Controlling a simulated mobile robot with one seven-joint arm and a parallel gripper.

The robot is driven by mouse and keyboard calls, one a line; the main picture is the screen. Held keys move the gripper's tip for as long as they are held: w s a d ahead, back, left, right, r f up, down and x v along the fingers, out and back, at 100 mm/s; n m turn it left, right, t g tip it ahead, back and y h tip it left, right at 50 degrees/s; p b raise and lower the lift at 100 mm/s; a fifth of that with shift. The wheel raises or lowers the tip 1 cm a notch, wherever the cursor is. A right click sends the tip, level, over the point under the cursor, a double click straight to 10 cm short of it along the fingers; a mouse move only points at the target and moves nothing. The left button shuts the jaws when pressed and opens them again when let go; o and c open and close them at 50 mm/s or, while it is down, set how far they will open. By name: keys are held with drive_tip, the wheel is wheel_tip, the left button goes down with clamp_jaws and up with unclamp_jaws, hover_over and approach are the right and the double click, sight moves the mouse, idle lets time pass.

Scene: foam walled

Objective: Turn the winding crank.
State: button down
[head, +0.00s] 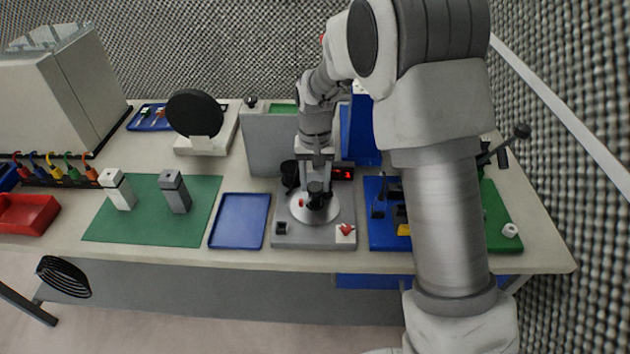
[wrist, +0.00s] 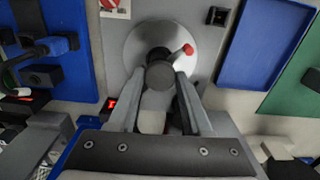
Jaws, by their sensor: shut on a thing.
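A grey unit (head: 315,238) at the front middle of the table carries a round silver disc (head: 328,214). The disc also shows in the wrist view (wrist: 137,47). A black upright knob (wrist: 159,72) stands on the disc, and a small red knob (wrist: 188,49) sits near its rim. My gripper (head: 315,184) reaches down over the disc, shut on the black knob. It also shows in the wrist view (wrist: 157,82), a finger on each side of the knob. A black lever with a ball end (head: 521,131) rises at the far right. Which part is the winding crank is unclear.
A blue tray (head: 240,220) lies left of the unit, and a green mat (head: 140,232) with two grey-white blocks lies further left. A blue board (head: 380,240) is close on the right. A grey panel (head: 265,145) stands behind. My arm hides part of the right side.

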drive_tip(key=shift+w+m, duration=0.1)
drive_tip(key=shift+m, duration=2.6)
drive_tip(key=shift+r+m+p, duration=0.1)
drive_tip(key=shift+m+p, duration=0.65)
drive_tip(key=shift+m, duration=1.85)
drive_tip(key=shift+m+p, duration=1.15)
drive_tip(key=shift+m, duration=1.75)
drive_tip(key=shift+m+p, duration=1.15)
drive_tip(key=shift+m, duration=0.95)
drive_tip(key=shift+m, duration=0.4)
drive_tip(key=shift+c, duration=1.7)
unclamp_jaws()
